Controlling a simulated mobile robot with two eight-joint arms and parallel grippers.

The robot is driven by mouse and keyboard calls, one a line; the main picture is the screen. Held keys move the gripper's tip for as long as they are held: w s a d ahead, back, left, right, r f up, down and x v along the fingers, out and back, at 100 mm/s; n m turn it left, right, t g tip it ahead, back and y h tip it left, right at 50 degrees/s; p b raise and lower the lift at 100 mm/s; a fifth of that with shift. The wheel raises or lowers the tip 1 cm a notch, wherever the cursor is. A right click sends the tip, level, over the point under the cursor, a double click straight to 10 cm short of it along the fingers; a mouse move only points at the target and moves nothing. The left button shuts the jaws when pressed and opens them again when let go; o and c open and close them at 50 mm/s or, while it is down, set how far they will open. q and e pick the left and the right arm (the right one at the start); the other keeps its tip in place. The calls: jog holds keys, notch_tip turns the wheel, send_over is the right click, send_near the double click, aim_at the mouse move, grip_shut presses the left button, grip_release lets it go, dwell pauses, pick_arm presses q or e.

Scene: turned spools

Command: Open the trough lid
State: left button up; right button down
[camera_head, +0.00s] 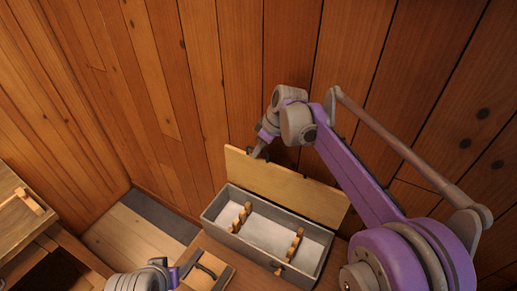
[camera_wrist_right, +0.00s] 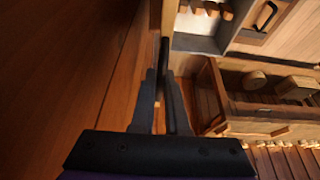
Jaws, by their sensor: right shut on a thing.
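The trough (camera_head: 225,226) is a long grey box with a pale inside, in the middle of the head view. Its wooden lid (camera_head: 300,193) stands raised along the trough's far side, near the wall. My right gripper (camera_head: 258,152) is shut on the lid at its upper left edge. In the right wrist view the fingers (camera_wrist_right: 163,85) close together at the lid's edge (camera_wrist_right: 168,18), with a dark bar between them. A corner of the trough also shows there (camera_wrist_right: 197,43). My left gripper (camera_head: 182,272) is partly in view at the bottom edge; its jaws are unclear.
Two notched wooden racks (camera_head: 241,217) stand inside the trough. The plank wall (camera_head: 225,80) rises close behind the lid. An open wooden crate (camera_wrist_right: 211,100) holding wooden pieces shows in the wrist view.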

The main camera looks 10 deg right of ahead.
jog(key=shift+s+f, duration=0.1)
jog(key=c, duration=0.9)
grip_release()
jog(key=v, duration=1.1)
jog(key=s+d+f+m+t+h, duration=0.1)
jog(key=s+d+f+m, duration=0.1)
jog(key=s+f, duration=0.4)
jog(key=s+d+f+m+t+h, duration=0.1)
jog(key=s+d+f+m, duration=0.2)
jog(key=s, duration=0.9)
jog(key=s+d+f+m+t+h, duration=0.1)
jog(key=s+d+f+m, duration=0.1)
jog(key=s+f+m, duration=0.3)
jog(key=shift+s+d+f+m+h, duration=0.15)
jog(key=shift+s+f+m, duration=0.05)
jog(key=shift+s+f, duration=0.75)
jog(key=shift+s+d+f+m+h, duration=0.15)
jog(key=shift+s+f+m, duration=0.05)
jog(key=shift+s+f, duration=0.75)
